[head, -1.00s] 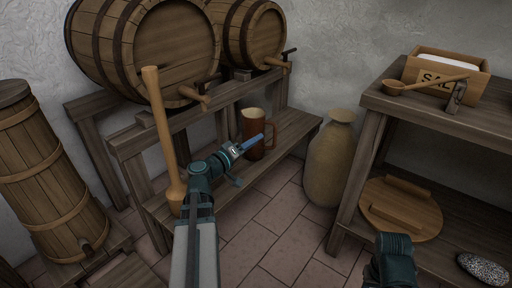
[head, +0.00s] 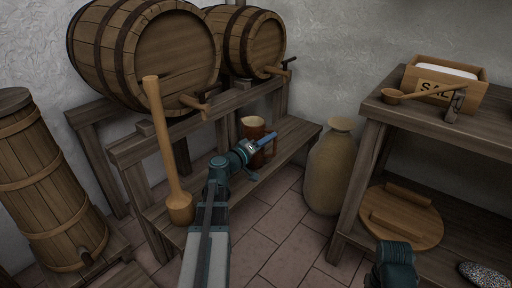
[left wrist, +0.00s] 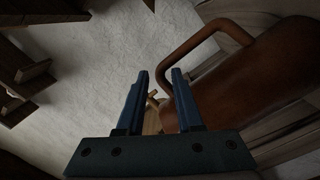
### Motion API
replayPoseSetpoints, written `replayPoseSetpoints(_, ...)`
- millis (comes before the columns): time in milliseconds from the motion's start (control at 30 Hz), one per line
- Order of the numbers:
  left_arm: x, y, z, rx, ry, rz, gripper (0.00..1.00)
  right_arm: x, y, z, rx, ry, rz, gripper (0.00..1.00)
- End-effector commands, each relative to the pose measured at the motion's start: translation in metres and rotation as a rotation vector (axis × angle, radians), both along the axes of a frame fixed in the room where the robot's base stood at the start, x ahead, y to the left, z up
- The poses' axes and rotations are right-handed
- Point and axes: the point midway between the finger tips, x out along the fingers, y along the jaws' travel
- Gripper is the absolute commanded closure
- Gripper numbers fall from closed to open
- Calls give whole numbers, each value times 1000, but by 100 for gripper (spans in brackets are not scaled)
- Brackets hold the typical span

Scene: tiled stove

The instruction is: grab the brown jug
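The brown jug (head: 253,130) stands on the lower shelf of the barrel rack in the head view. My left gripper (head: 266,140) is in front of it and hides part of its body and handle. In the left wrist view, the jug (left wrist: 265,75) lies to the right of the fingers, and its handle (left wrist: 187,42) loops above and beside the right finger. My left gripper (left wrist: 160,95) is open with nothing held between its fingertips. Whether a finger touches the jug, I cannot tell. Of my right arm only a teal part shows at the lower right; its fingers are out of sight.
Two barrels (head: 170,50) lie on the rack above the jug, their taps pointing forward. A wooden mallet-like tool (head: 165,140) stands left of my left arm. A clay vase (head: 332,170) stands on the floor to the right, beside a shelf (head: 375,125) with a salt box (head: 445,85).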

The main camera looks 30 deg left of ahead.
Motion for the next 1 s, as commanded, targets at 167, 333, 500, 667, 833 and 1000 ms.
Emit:
replayPoseSetpoints(167, 29, 8, 7, 0, 0, -1, 65, 0, 0, 7, 0, 0, 0, 50)
replayPoseSetpoints(333, 45, 3, 5, 0, 1, -1, 65, 0, 0, 5, 0, 0, 0, 50)
replayPoseSetpoints(500, 44, 2, 5, 0, 0, 0, 65, 0, 0, 5, 0, 0, 0, 50)
replayPoseSetpoints(667, 44, 2, 5, 0, 0, 0, 88, 0, 0, 5, 0, 0, 0, 50)
replayPoseSetpoints(833, 44, 2, 5, 0, 0, 0, 100, 0, 0, 5, 0, 0, 0, 50)
replayPoseSetpoints(1000, 44, 2, 5, 0, 0, 0, 100, 0, 0, 5, 0, 0, 0, 50)
